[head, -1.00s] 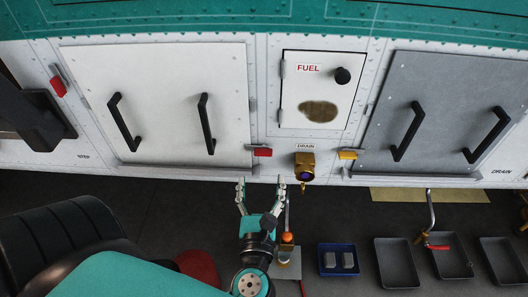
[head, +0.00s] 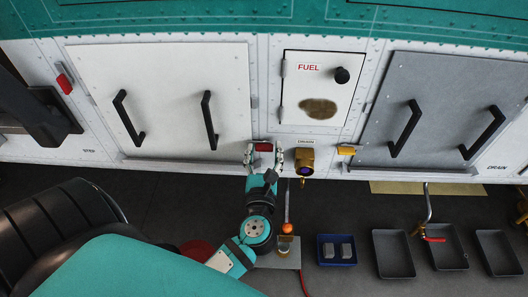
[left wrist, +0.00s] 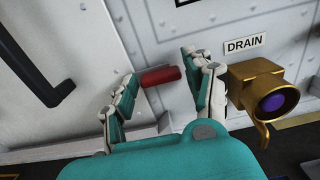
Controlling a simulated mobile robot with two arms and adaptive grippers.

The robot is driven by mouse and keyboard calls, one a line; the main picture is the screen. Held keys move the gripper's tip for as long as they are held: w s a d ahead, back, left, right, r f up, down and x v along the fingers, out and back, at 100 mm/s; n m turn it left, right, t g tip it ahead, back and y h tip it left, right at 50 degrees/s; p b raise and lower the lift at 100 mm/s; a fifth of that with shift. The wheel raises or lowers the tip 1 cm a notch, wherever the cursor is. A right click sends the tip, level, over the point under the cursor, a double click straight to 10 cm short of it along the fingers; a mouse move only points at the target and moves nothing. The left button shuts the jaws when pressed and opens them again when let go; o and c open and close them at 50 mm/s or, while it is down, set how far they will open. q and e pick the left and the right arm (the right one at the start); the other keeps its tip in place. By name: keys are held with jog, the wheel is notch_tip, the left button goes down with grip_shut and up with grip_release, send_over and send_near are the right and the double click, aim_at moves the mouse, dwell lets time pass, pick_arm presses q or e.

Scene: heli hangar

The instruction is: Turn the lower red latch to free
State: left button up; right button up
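The lower red latch (head: 263,146) sits at the lower right corner of the white panel (head: 170,100), lying roughly level. In the left wrist view the red latch (left wrist: 160,76) shows between my fingers. My left gripper (head: 264,154) is open, with one finger on each side of the latch. In the left wrist view the left finger is near or at the latch's left end; I cannot tell if it touches. A gap shows between the right finger and the latch. My right gripper is not in view.
A brass drain valve (head: 304,160) juts out just right of my left gripper. Another red latch (head: 64,84) is at the panel's upper left. A yellow latch (head: 347,150) is by the grey panel. A blue tray (head: 337,261) and dark trays stand on the floor.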

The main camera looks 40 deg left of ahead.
pick_arm(q)
jog(key=c, duration=0.8)
jog(key=m+p, duration=0.1)
jog(key=m, duration=0.1)
jog(key=m+p, duration=0.1)
jog(key=p, duration=0.1)
jog(key=shift+r+m+p, duration=0.2)
jog(key=shift+m+p, duration=0.1)
jog(key=shift+m, duration=0.1)
jog(key=m+p, duration=0.4)
jog(key=m, duration=0.1)
jog(key=shift+d+f, duration=0.1)
jog(key=m+p, duration=0.3)
jog(key=m, duration=0.2)
jog(key=shift+w+f+m+p, duration=0.1)
jog(key=shift+m+p, duration=0.25)
jog(key=shift+m, duration=0.05)
jog(key=shift+f+m+p, duration=0.1)
jog(key=shift+m+p, duration=0.65)
jog(key=shift+m, duration=0.65)
jog(key=shift+f+m, duration=0.1)
jog(key=shift+m, duration=0.3)
